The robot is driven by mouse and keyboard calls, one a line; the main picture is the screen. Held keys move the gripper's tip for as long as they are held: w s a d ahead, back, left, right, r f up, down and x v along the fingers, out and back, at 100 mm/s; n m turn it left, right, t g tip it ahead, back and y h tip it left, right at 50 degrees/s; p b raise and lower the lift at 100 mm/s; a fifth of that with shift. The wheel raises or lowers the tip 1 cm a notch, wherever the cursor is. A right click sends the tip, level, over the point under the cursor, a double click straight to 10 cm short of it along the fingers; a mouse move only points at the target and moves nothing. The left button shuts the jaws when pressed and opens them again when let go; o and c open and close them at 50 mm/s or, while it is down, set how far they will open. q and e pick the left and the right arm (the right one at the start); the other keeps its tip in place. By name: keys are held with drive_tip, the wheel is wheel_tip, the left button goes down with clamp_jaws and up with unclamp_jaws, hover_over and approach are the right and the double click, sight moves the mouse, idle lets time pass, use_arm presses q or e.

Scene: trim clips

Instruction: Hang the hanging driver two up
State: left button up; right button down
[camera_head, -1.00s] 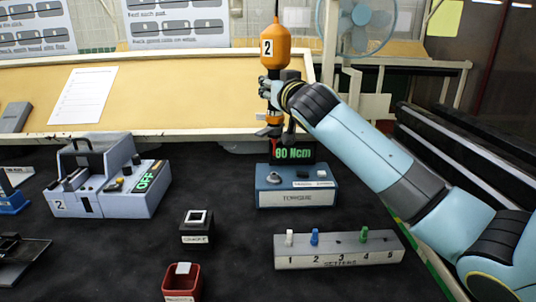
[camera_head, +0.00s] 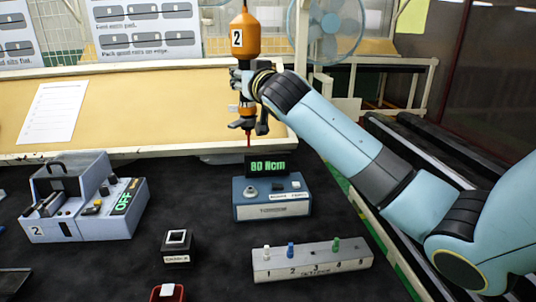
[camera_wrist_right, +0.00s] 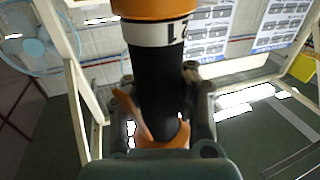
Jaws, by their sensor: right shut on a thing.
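The hanging driver two (camera_head: 247,42) is an orange tool with a white "2" label, a black grip and a thin red bit pointing down. It is upright in the head view. My right gripper (camera_head: 246,84) is shut around its grip and holds it in the air above the torque tester. In the right wrist view the driver's black grip (camera_wrist_right: 157,80) stands between the fingers of my right gripper (camera_wrist_right: 165,98). A cord or hook at its top is cut off by the picture's edge. My left gripper is not in view.
The blue torque tester (camera_head: 270,211) with its lit green display (camera_head: 268,166) stands below the driver. A grey numbered bit holder (camera_head: 312,263), a small black box (camera_head: 177,247), a red bin (camera_head: 167,293) and a grey machine marked 2 (camera_head: 82,212) share the dark mat. A fan stands behind.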

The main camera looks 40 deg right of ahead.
wheel_tip(320, 180, up, 8)
drive_tip(key=p, duration=0.5)
drive_tip(key=shift+f, duration=0.2)
drive_tip(key=s+a+r+p, duration=0.1)
drive_tip(key=s+a+p, duration=0.1)
drive_tip(key=s+a, duration=0.7)
drive_tip(key=shift+s+a+r, duration=0.25)
drive_tip(key=shift+a+r, duration=0.05)
drive_tip(key=shift+a, duration=0.9)
unclamp_jaws()
